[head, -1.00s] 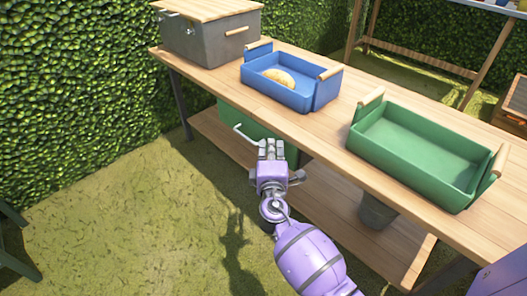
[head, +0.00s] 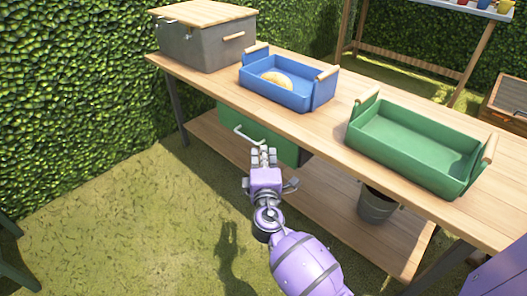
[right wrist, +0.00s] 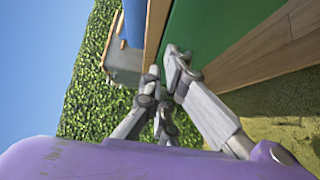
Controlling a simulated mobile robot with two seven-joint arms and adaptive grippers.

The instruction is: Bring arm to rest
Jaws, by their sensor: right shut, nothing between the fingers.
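My right gripper (head: 263,157) is shut and empty. In the head view it is in front of the wooden table (head: 330,130), near the green box (head: 232,120) below the tabletop and its pale handle (head: 248,137). I cannot tell whether it touches the handle. In the right wrist view the grey fingers (right wrist: 165,85) come together in front of the green surface (right wrist: 215,25). My left gripper is not in view.
On the table stand a grey box with a wooden lid (head: 205,45), a blue tray (head: 270,96) holding a yellow crescent-shaped item (head: 276,79), and an empty green tray (head: 400,165). A bucket (head: 376,205) stands on the lower shelf.

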